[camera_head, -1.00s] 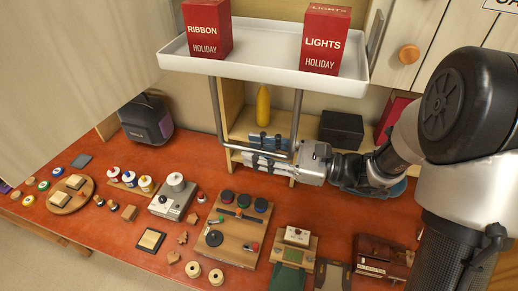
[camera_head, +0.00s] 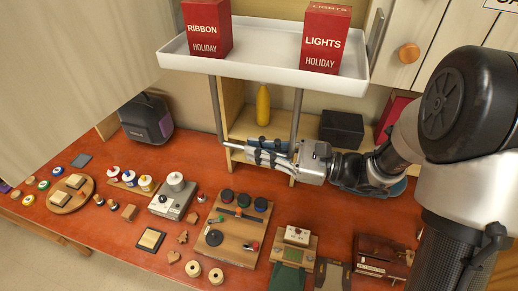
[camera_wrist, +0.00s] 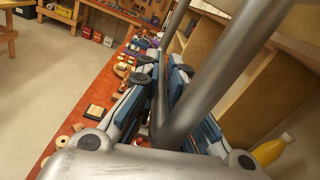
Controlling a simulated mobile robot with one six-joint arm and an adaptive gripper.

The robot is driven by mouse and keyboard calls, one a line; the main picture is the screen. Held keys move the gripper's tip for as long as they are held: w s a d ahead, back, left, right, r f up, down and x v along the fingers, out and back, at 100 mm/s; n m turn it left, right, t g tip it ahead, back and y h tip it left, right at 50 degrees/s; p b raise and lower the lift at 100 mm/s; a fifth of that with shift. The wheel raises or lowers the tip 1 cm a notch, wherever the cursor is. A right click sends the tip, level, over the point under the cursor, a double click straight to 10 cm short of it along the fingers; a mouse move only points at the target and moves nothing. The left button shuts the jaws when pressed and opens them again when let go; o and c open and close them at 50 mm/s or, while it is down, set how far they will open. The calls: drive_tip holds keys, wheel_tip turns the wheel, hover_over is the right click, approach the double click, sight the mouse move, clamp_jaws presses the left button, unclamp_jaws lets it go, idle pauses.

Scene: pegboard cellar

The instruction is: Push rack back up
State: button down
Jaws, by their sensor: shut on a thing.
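The rack is a white tray (camera_head: 262,62) hanging high in the upper middle of the head view, with a U-shaped metal pull bar (camera_head: 297,115) below it. My gripper (camera_head: 258,153) reaches in from the right at the bar's low crosspiece and is shut on it. In the wrist view the grey bar (camera_wrist: 220,75) runs between the two blue-faced fingers of my gripper (camera_wrist: 163,95). The fingers hide part of the crosspiece. A red RIBBON box (camera_head: 206,30) and a red LIGHTS box (camera_head: 323,40) stand upright on the tray.
The orange workbench (camera_head: 120,235) below is crowded with small items, including a wooden board (camera_head: 232,240) with knobs. A cabinet door knob (camera_head: 409,54) is at right.

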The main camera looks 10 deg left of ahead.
drive_tip(key=shift+r, duration=0.1)
drive_tip(key=w+d+r+p, duration=0.1)
drive_tip(key=w+r+p, duration=0.7)
drive_tip(key=r, duration=0.4)
drive_tip(key=shift+w, duration=0.4)
drive_tip(key=shift+d, duration=0.1)
drive_tip(key=c, duration=1.9)
unclamp_jaws()
drive_tip(key=shift+f, duration=0.1)
drive_tip(key=shift+o, duration=1.2)
drive_tip(key=shift+s+d, duration=0.1)
drive_tip(key=shift+d, duration=0.2)
drive_tip(key=s+d, duration=0.1)
drive_tip(key=d, duration=1)
drive_tip(key=shift+s+d, duration=0.25)
